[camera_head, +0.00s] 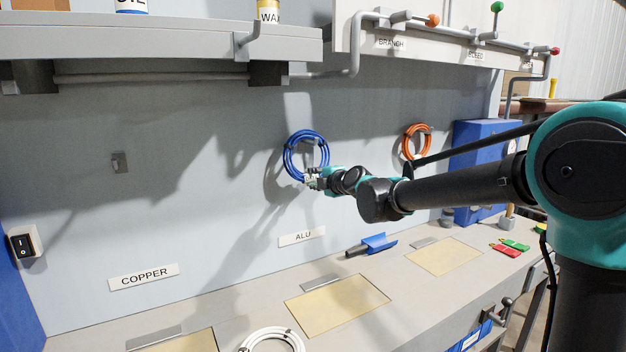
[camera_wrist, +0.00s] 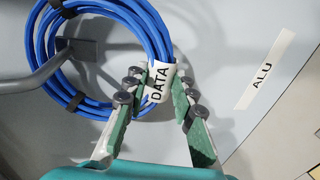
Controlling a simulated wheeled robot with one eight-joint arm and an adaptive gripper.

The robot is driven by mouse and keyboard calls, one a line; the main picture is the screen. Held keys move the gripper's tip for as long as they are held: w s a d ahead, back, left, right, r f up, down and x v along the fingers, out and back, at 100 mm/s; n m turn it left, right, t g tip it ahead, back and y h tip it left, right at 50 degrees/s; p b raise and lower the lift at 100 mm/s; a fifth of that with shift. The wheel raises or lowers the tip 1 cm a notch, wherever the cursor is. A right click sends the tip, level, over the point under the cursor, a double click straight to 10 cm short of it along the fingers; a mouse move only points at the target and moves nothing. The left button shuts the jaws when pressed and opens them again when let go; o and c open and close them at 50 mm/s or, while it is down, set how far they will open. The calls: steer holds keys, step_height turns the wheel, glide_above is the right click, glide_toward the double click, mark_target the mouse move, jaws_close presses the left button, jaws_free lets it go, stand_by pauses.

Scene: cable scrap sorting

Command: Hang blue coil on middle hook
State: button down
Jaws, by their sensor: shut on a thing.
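The blue coil (camera_head: 289,156) is upright against the grey wall panel, above the ALU label. It also shows in the wrist view (camera_wrist: 150,35), with dark ties and a white DATA tag (camera_wrist: 157,84). My gripper (camera_head: 314,180) is shut on the coil's lower edge, at the tag; its green-padded fingers (camera_wrist: 163,82) are either side of it. The middle hook (camera_wrist: 48,70) is a grey rod with its wall plate seen through the coil. The rod crosses in front of the coil's left side, so the ring appears around it. I cannot tell whether the coil rests on it.
An empty hook (camera_head: 119,162) is above the COPPER label (camera_head: 144,277). An orange coil (camera_head: 407,142) hangs at the right. A white coil (camera_head: 272,333) lies on the bench (camera_head: 240,302). A blue-handled tool (camera_head: 375,244) lies near the wall. A shelf (camera_head: 160,38) overhangs above.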

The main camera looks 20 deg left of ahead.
steer(key=c, duration=1.2)
jaws_free()
steer(key=shift+d, duration=0.1)
steer(key=v, duration=1.1)
steer(key=s+d+f+m+g+h, duration=0.1)
steer(key=s+d+f+m+h, duration=0.2)
steer(key=d+f+m, duration=0.65)
steer(key=s+d+f+m+g+h, duration=0.2)
steer(key=s+d+f+m+h, duration=0.15)
steer(key=d+f, duration=1)
steer(key=s+d+f+m+g+h, duration=0.1)
steer(key=s+d+f+m, duration=0.3)
steer(key=d, duration=0.3)
steer(key=s+d+f+m+g+h, duration=0.1)
steer(key=s+d+f+m+h, duration=0.1)
steer(key=s+d+f+m, duration=0.2)
steer(key=s+d+f+m+g+h, duration=0.1)
steer(key=s+d+f+m, duration=0.3)
steer(key=d, duration=0.5)
steer(key=shift+s+d+f+m+h, duration=0.15)
steer(key=shift+s+m+h, duration=0.2)
steer(key=shift+s+m, duration=0.4)
steer(key=shift+s+d+f+m+h, duration=0.1)
steer(key=shift+s+d+m+h, duration=0.15)
steer(key=shift+s+m, duration=0.55)
steer(key=shift+s, duration=0.1)
